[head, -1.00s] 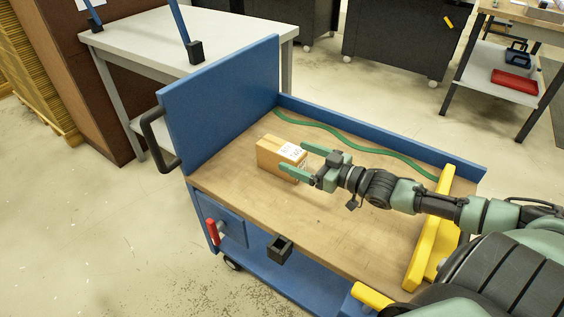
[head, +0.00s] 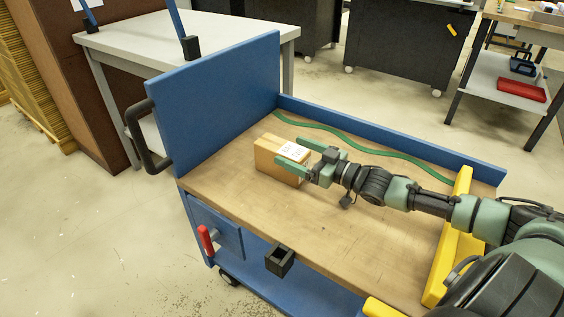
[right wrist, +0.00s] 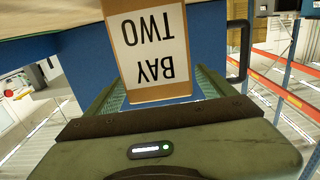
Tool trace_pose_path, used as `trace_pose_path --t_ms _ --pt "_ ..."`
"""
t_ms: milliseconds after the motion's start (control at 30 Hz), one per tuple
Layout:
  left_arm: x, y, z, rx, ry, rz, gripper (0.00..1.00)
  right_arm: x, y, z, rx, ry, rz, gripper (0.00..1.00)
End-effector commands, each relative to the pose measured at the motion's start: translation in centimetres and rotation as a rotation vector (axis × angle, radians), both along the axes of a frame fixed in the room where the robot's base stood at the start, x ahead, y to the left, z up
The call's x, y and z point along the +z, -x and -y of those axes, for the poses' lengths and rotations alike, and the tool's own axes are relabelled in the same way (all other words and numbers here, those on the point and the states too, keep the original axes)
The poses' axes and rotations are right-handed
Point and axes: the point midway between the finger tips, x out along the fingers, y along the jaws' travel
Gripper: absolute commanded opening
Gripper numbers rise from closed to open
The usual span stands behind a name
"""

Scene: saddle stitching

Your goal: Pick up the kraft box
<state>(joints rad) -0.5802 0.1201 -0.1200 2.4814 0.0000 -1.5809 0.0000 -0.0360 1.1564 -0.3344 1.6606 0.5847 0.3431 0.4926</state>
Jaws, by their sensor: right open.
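My right gripper (head: 290,150) is open at the box's right end, one finger along each side. In the right wrist view, the box's near end lies between the fingers of the right gripper (right wrist: 160,85). I cannot tell whether either finger touches it. My left gripper is not in view.
The cart top (head: 340,235) is clear in front of the box. A blue end panel (head: 215,100) rises at the left, and a green wavy strip (head: 370,152) runs along the back. A yellow bracket (head: 447,245) stands at the right, near my arm.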

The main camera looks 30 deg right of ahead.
Motion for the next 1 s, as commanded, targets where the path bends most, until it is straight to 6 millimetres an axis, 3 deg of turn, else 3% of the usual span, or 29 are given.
trace_pose_path --t_ms 300,667,900,967,1000 --pt "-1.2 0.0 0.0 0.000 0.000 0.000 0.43 0.0 -3.5 -1.5 0.000 -0.002 0.004 0.85" --pt "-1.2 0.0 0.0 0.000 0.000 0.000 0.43 0.0 -4.0 -1.7 0.001 0.000 0.000 0.85" --pt "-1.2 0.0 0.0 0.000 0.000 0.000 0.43 0.0 -4.0 -1.7 0.001 0.000 0.000 0.18" --pt "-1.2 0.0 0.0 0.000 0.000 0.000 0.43 0.0 -4.0 -1.7 0.001 0.000 0.000 0.01" --pt "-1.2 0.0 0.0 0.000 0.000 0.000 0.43 0.0 -4.0 -1.7 0.001 0.000 0.000 0.00"
